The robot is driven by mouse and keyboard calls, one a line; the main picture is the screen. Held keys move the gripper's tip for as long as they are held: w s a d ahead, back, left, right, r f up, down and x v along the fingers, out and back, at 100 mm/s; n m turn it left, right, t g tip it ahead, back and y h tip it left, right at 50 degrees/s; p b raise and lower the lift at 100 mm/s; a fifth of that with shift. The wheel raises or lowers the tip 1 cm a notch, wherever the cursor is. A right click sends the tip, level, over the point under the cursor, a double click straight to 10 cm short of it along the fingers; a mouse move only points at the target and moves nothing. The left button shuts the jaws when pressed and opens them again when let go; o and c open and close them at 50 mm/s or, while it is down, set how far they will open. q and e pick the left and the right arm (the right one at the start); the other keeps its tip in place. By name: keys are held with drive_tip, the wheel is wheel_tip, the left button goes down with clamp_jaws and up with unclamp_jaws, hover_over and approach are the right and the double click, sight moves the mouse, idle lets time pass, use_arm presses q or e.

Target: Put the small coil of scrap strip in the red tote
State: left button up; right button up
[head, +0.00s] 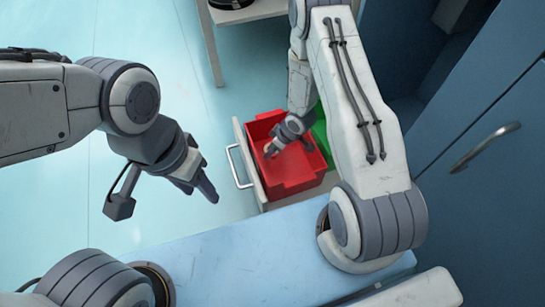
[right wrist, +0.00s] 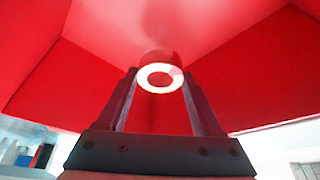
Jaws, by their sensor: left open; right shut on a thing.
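The red tote (head: 289,184) stands in a pale open drawer at the middle of the head view. My right gripper (head: 270,150) reaches down into the tote from above. In the right wrist view, my right gripper (right wrist: 160,77) is shut on the small coil of scrap strip (right wrist: 142,77), a pale ring held between the fingertips. Red tote walls (right wrist: 245,65) surround it there. I cannot tell whether the coil touches the tote floor. The coil is not clear in the head view. My left gripper (head: 207,189) is open and empty, over the floor left of the drawer.
A green container (head: 321,132) sits beside the tote, partly hidden by my right arm. The drawer's handle (head: 237,166) sticks out to the left. Blue cabinets (head: 480,190) line the right side. A small table (head: 245,14) stands at the top. The floor at left is clear.

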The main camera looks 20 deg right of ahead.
wheel_tip(320, 180, down, 4)
drive_tip(key=b, duration=0.3)
drive_tip(key=shift+f, duration=0.15)
drive_tip(key=o, duration=1.4)
